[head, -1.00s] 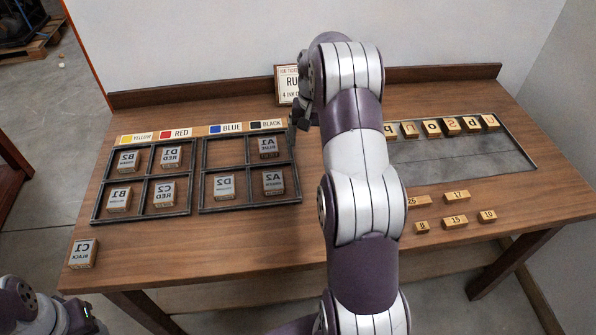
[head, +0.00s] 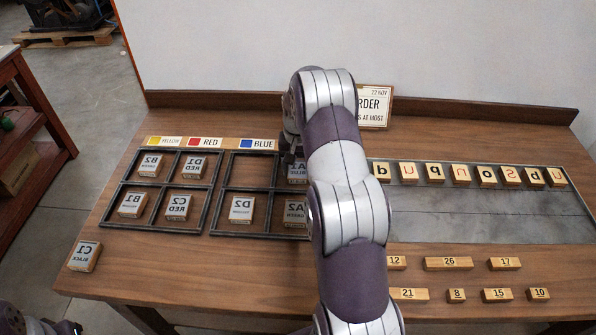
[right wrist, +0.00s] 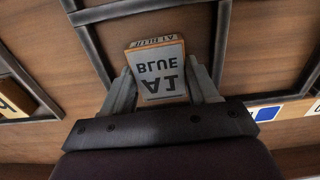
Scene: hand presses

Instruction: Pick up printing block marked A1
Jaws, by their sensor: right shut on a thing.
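The printing block marked A1 (head: 296,174) is in the upper right compartment of the right-hand frame (head: 226,190), partly hidden by my right arm in the head view. In the right wrist view, the block (right wrist: 160,72) shows "A1 BLUE" mirrored on its pale face, between the two grey fingers. My right gripper (right wrist: 160,88) is shut on it; in the head view the gripper (head: 288,158) is mostly hidden behind my arm. I cannot tell whether the block is off the table. Part of my left arm shows at the lower left edge, its jaws unclear.
Block A2 (head: 294,212) and block D2 (head: 241,209) lie in the same frame. The left frame (head: 160,228) holds several blocks. Block C1 (head: 84,256) lies outside at the front left. A letter tray (head: 490,228) and small number blocks (head: 448,264) are to the right.

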